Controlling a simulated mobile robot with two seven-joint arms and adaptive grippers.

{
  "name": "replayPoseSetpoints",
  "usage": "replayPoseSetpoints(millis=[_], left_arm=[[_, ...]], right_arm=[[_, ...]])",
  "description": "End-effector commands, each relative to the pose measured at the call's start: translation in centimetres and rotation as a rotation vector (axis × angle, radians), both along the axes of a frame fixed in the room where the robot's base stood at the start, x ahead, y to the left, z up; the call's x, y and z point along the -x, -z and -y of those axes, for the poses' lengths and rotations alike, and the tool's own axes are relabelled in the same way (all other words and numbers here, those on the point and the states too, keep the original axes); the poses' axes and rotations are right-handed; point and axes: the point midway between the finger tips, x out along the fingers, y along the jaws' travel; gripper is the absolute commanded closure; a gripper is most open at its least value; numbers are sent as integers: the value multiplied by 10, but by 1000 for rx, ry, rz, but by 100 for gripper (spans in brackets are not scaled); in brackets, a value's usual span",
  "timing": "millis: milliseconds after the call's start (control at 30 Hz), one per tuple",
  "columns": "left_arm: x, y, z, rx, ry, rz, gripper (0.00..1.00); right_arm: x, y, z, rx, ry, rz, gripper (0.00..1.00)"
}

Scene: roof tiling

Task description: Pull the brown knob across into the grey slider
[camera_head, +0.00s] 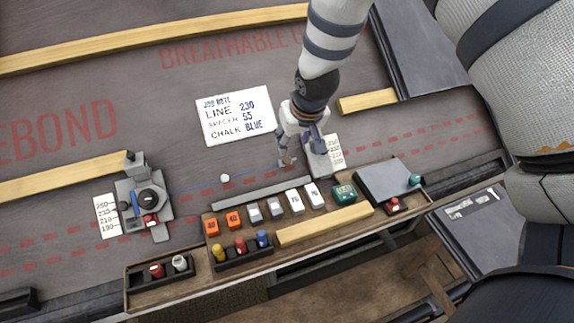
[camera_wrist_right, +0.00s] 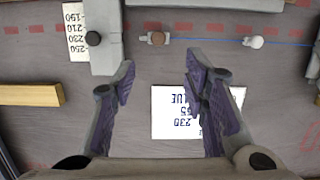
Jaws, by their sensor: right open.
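The brown knob (camera_wrist_right: 155,39) lies at the end of the blue chalk line, just beside the grey slider (camera_wrist_right: 106,58) and apart from its body. In the head view the knob (camera_head: 287,161) is small, left of the slider (camera_head: 318,160). My right gripper (camera_wrist_right: 159,72) is open and empty. In the wrist view its fingertips sit on the note side of the knob, one to each side of it, with a gap before the knob. In the head view the right gripper (camera_head: 301,138) hangs close above the knob and slider and partly hides the slider. My left gripper is not in view.
A white knob (camera_head: 225,178) sits farther along the line, toward the chalk-line device (camera_head: 148,200) at left. A white note (camera_head: 236,115) lies behind. A wooden tray (camera_head: 210,276) with colored blocks and bottles lies in front. Bare roof membrane surrounds the line.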

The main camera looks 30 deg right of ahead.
Motion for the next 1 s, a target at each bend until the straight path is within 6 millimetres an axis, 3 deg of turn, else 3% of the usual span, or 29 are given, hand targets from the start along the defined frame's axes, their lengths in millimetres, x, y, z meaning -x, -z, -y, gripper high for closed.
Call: replayPoseSetpoints(millis=[167,300,500,667,933,1000], left_arm=[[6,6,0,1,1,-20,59],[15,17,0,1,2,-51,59],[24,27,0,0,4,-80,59],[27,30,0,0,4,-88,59],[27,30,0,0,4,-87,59],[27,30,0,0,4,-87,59]], right_arm=[[-6,22,2,-1,9,-6,59],[-19,59,6,0,7,-9,59],[-36,99,10,-1,7,-6,59],[-44,112,11,-1,6,-2,59],[-46,111,11,0,7,2,59],[-46,111,11,0,6,2,73]])
